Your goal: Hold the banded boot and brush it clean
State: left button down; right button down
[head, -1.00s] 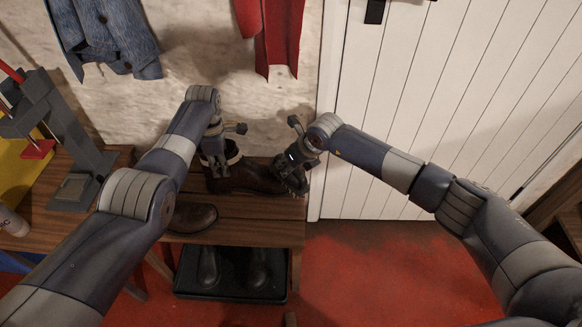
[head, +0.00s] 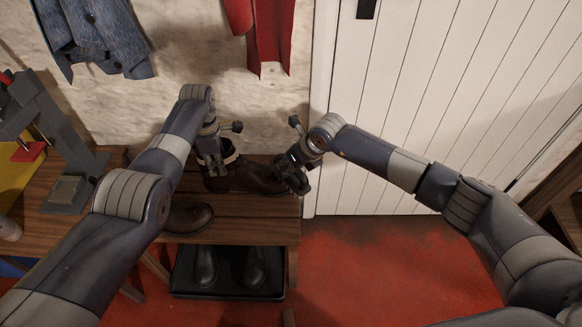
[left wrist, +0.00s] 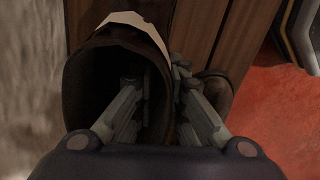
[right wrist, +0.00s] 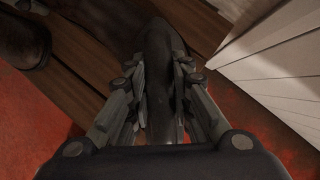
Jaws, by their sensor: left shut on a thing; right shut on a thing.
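The brown banded boot (head: 250,178), with a pale band at its collar, stands on the wooden bench, toe to the right. My left gripper (head: 211,168) is shut on the wall of its shaft. In the left wrist view, one finger is inside the boot's opening (left wrist: 85,85) and the other outside. My right gripper (head: 294,174) is at the boot's toe, shut on a dark thing that looks like the brush (head: 299,185). In the right wrist view a dark, long shape lies between the fingers; brush and toe are hard to tell apart there.
Dark boots stand in a black tray (head: 225,292) below. A grey stand (head: 70,150) is at the left. A white plank door (head: 420,110) rises behind my right arm. Red floor is clear at the right.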

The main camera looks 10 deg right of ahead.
pick_arm(q)
jog(key=shift+a, duration=0.15)
pick_arm(e)
jog(key=shift+w+a, duration=0.2)
jog(key=shift+w, duration=0.3)
jog(key=shift+w+a, duration=0.2)
jog(key=shift+w, duration=0.25)
jog(key=shift+s+d, duration=0.1)
jog(key=shift+s+d, duration=1.05)
jog(key=shift+s, duration=0.2)
jog(key=shift+w+a, duration=1.15)
jog(key=shift+w, duration=0.2)
jog(key=shift+s+d+f, duration=0.1)
jog(key=shift+s+d, duration=0.05)
jog(key=shift+s, duration=0.5)
jog(key=shift+s+d, duration=0.25)
jog(key=shift+s, duration=0.3)
jog(key=shift+s+d, duration=0.25)
jog(key=shift+s, duration=0.25)
jog(key=shift+r, duration=0.2)
jog(key=shift+d+r, duration=0.15)
jog(key=shift+r, duration=1.05)
jog(key=shift+d+r, duration=0.1)
jog(key=shift+r, duration=1.1)
